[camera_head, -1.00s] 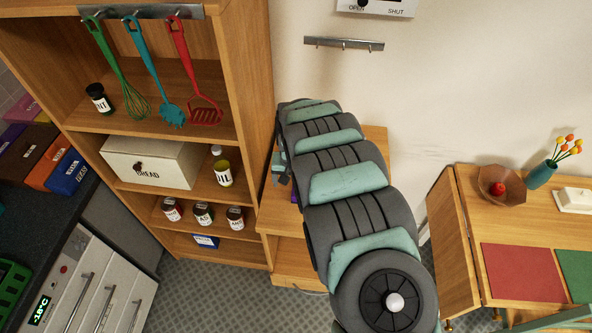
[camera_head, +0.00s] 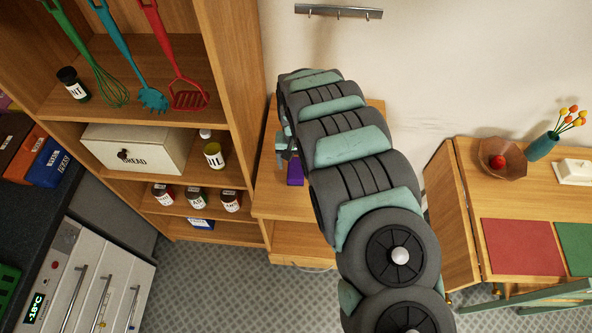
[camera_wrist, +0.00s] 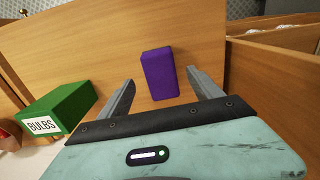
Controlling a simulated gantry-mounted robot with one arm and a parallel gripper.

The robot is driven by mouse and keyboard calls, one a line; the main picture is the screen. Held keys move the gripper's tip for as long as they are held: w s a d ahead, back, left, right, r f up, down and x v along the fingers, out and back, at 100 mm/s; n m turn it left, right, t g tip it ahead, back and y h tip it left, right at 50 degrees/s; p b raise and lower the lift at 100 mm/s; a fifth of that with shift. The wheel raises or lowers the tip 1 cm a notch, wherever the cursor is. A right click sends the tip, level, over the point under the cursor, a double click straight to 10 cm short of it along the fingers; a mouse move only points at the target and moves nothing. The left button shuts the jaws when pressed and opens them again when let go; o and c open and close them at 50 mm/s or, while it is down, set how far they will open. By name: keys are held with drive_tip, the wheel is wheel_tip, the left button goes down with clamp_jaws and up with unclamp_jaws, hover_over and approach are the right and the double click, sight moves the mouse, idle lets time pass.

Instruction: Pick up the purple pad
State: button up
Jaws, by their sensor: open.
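The purple pad (camera_wrist: 160,74) is a small block on a wooden surface in the wrist view, in front of and between my fingertips. In the head view the purple pad (camera_head: 295,170) shows partly, on the wooden stand (camera_head: 276,205), with the rest hidden by my arm. My gripper (camera_wrist: 160,88) is open, with one finger to each side of the pad. Nothing is in its grip. In the head view my gripper (camera_head: 283,152) is mostly hidden beside my arm, close to the pad.
In the wrist view a green BULBS box (camera_wrist: 62,108) stands to the left of my gripper, and a raised wooden panel (camera_wrist: 270,90) is on the right. In the head view a tall shelf (camera_head: 238,120) stands left of the stand. A table (camera_head: 465,200) stands to the right.

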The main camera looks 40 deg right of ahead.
sight(296, 170)
drive_tip(key=shift+w+f+p, duration=0.1)
drive_tip(key=shift+f+p, duration=0.25)
drive_tip(key=shift+f, duration=2)
drive_tip(key=shift+c, duration=0.3)
drive_tip(key=c, duration=1.4)
